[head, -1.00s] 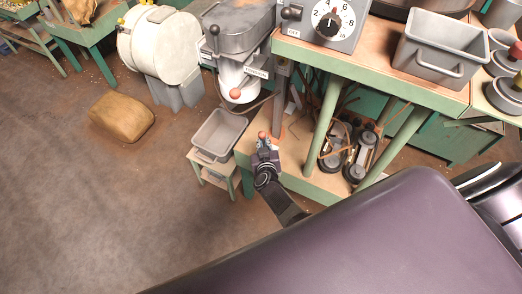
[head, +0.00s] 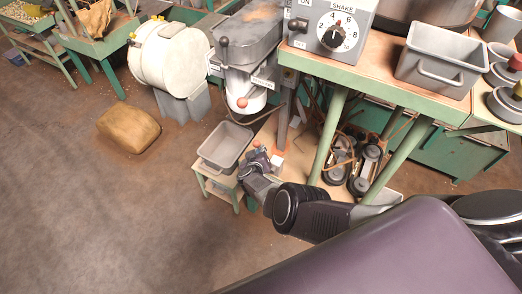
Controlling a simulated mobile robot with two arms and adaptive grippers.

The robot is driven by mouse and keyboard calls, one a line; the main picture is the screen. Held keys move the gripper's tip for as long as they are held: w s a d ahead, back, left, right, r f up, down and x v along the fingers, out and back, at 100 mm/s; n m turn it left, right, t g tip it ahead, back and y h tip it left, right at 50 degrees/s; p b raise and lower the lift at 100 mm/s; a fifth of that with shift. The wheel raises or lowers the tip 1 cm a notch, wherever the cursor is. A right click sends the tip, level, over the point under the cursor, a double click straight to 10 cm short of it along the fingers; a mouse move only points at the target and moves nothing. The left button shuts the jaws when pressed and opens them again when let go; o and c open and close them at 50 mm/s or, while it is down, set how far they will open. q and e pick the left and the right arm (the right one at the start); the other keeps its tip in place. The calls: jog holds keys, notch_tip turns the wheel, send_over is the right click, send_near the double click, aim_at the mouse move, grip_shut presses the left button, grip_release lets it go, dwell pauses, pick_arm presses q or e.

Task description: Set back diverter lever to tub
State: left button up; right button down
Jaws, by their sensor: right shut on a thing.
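My right gripper (head: 257,154) is low beside the grey tub, shut on a lever whose orange-red knob (head: 256,143) sticks up just past the fingers. The fingers hide most of this lever's shaft. The grey tub (head: 213,163) stands on a small green stand, just left of the gripper. Above and behind is the hopper (head: 249,38) with a white spout (head: 238,83). Another red knob (head: 242,102) shows in front of the spout. My left gripper is not in view.
A green-legged bench with a control box (head: 333,25) and a grey bin (head: 433,67) stands at the right. Metal devices (head: 366,165) sit on its lower shelf. A brown sack (head: 128,133) lies on the floor at the left. The floor at lower left is clear.

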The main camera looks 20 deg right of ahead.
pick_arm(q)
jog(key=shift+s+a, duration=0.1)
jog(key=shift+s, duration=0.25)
pick_arm(e)
jog(key=shift+w+a, duration=0.1)
jog(key=shift+a, duration=0.05)
jog(key=c, duration=2)
grip_release()
jog(key=shift+w+f, duration=0.1)
jog(key=shift+c, duration=0.2)
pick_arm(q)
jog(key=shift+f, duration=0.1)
